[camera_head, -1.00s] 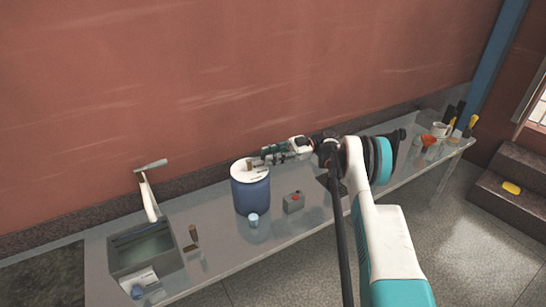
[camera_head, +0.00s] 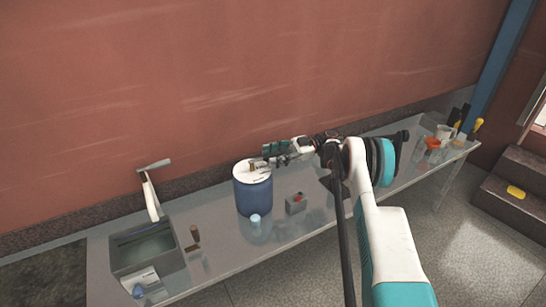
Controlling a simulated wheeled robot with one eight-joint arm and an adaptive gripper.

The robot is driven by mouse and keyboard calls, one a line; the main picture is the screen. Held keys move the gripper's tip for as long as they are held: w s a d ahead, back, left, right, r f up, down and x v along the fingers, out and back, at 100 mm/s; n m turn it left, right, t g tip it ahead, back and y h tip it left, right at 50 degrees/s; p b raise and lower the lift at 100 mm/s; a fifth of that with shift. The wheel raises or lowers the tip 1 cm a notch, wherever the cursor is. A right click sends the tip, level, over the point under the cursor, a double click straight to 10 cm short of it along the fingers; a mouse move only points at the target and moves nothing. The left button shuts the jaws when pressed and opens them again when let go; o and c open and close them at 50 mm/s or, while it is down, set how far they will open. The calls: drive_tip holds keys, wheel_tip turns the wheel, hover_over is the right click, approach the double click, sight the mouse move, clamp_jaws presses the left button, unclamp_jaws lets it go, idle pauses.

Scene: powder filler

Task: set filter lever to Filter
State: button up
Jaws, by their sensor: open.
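A blue drum with a white lid (camera_head: 253,192) stands on the grey bench.
A grey box with a button (camera_head: 296,204) and a small clear cup (camera_head: 255,221) stand by the drum. Tools and cups (camera_head: 443,132) crowd the bench's right end. The wall is close behind.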

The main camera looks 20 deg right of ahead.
sight(273, 153)
wheel_tip(273, 153, up, 10)
drive_tip(key=shift+f, duration=0.2)
